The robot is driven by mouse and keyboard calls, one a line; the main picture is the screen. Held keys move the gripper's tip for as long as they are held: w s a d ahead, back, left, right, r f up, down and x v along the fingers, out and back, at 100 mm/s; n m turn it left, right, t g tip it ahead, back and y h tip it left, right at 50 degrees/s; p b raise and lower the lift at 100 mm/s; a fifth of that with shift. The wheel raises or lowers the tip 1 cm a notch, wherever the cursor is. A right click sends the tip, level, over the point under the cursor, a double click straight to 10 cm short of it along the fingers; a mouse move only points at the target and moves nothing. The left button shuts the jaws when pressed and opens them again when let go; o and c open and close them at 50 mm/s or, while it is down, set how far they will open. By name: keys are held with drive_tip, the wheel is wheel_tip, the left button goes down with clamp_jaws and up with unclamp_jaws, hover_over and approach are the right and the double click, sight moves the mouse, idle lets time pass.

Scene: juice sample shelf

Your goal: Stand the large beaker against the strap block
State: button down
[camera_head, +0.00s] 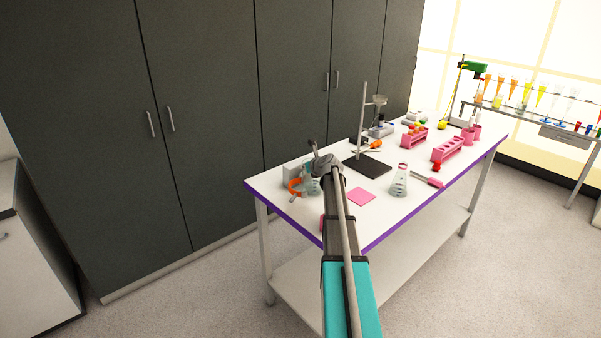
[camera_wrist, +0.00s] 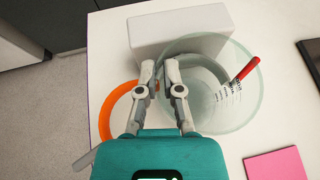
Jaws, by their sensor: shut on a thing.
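The large beaker (camera_wrist: 247,105) is clear glass with white graduation marks. In the wrist view my gripper (camera_wrist: 162,68) is shut on the left part of its wall. In the head view the beaker (camera_head: 313,186) is partly hidden behind my arm, and my gripper (camera_head: 314,165) is at it. A pale grey block (camera_wrist: 165,27), which I take for the strap block, lies just beyond the beaker; it also shows in the head view (camera_head: 291,171). The beaker's rim overlaps the block in the wrist view. I cannot tell whether they touch.
A red-handled stick (camera_wrist: 247,69) shows at the beaker's right side. A pink pad (camera_wrist: 275,166) and a dark stand base (camera_head: 368,165) are to the right.

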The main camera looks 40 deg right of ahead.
drive_tip(key=shift+w+f+b, duration=0.3)
drive_tip(key=shift+w+f, duration=0.2)
drive_tip(key=shift+f, duration=0.15)
drive_tip(key=c, duration=0.8)
unclamp_jaws()
drive_tip(key=shift+r, duration=0.2)
drive_tip(key=shift+s+r, duration=0.1)
drive_tip(key=shift+s, duration=0.1)
drive_tip(key=d+p+v, duration=0.1)
drive_tip(key=p+v, duration=0.4)
drive_tip(key=v, duration=0.6)
drive_tip(key=shift+s+a, duration=0.3)
drive_tip(key=shift+a, duration=0.2)
drive_tip(key=shift+r, duration=0.1)
